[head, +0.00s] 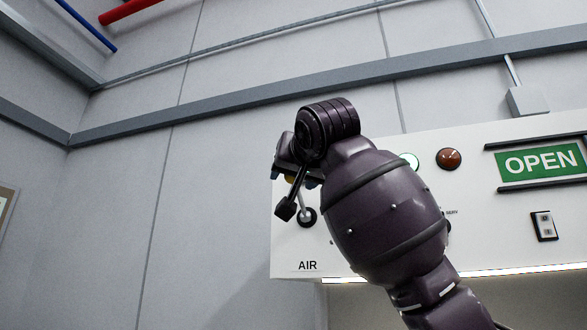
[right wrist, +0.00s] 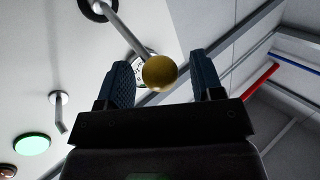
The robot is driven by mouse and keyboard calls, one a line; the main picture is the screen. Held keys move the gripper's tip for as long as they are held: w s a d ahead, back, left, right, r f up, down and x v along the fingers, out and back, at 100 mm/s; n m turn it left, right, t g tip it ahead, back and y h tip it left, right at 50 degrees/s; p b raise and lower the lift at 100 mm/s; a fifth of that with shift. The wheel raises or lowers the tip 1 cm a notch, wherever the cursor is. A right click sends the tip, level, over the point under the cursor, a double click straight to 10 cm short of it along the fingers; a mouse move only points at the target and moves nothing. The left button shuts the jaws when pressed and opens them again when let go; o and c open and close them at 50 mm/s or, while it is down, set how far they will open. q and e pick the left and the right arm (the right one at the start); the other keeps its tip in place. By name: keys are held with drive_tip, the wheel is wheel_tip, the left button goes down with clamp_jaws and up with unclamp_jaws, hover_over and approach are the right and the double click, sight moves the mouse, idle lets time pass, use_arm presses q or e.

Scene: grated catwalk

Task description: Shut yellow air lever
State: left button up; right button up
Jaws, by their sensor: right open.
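The yellow air lever is on the white panel's left end, above the AIR label (head: 307,265). Its round black base (head: 307,218) shows in the head view, with the rod rising from it. The lever's yellow ball knob (right wrist: 160,73) is clear in the right wrist view, at the end of a grey rod. My right gripper (right wrist: 160,62) is open, with one blue finger on each side of the knob and visible gaps between. In the head view my right wrist covers most of the knob and part of the panel. My left gripper is not in view.
The white panel (head: 480,240) also carries a pale green lamp (head: 409,160), a red lamp (head: 448,159), a green OPEN sign (head: 541,163) and a small switch plate (head: 543,226). A hooked metal rod (right wrist: 60,112) stands out beside the lever. Left of the panel is bare wall.

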drive_tip(key=shift+w+a, duration=0.1)
drive_tip(key=shift+w, duration=0.15)
drive_tip(key=shift+c, duration=0.4)
drive_tip(key=c, duration=0.7)
